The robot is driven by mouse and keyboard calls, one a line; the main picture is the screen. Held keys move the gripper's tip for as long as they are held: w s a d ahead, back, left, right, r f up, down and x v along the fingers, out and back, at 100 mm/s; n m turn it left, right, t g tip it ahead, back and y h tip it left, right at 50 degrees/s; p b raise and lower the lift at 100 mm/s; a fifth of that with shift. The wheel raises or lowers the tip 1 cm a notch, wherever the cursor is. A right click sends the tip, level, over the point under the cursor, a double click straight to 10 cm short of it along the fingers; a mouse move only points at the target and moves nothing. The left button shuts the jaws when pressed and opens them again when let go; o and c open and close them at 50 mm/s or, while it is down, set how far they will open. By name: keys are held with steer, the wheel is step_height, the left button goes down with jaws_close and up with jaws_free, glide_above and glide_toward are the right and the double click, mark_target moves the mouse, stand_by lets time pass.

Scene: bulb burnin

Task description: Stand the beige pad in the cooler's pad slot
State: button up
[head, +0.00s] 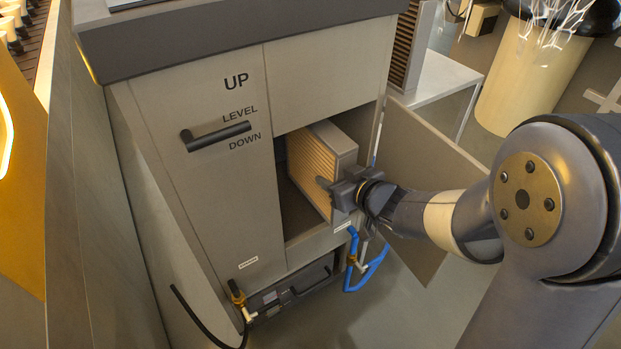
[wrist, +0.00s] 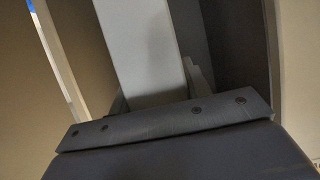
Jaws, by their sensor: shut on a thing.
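The beige pad (head: 318,163), with a ribbed face and a grey frame, stands upright and partly inside the open slot (head: 288,208) of the cooler (head: 220,200). My gripper (head: 343,186) is shut on the pad's outer end, at the mouth of the slot. In the wrist view the pad's pale narrow edge (wrist: 143,50) runs away from the gripper (wrist: 155,103), between the slot walls. The pad's far end and the slot's back are hidden.
An open door panel (head: 435,190) stands to the right of the slot. A lever handle (head: 215,136) is on the cooler's front, beside the words UP, LEVEL and DOWN. A blue hose (head: 367,275) hangs below the slot. A slatted pad (head: 408,45) stands on a white table (head: 440,80) behind.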

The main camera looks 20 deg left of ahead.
mark_target(312, 176)
steer(key=w+a, duration=0.2)
steer(key=a, duration=0.1)
steer(key=w+a+b, duration=0.1)
steer(key=w+a, duration=0.2)
steer(key=shift+w+a, duration=0.2)
steer(key=f+b, duration=0.2)
steer(key=f, duration=0.1)
steer(key=f+b, duration=0.3)
steer(key=shift+w+a+f, duration=0.15)
steer(key=shift+w+a, duration=0.05)
steer(key=shift+w+a+f+b, duration=0.15)
steer(key=shift+f+b, duration=0.3)
steer(key=shift+r, duration=0.15)
steer(key=o, duration=1.2)
steer(key=shift+f, duration=0.2)
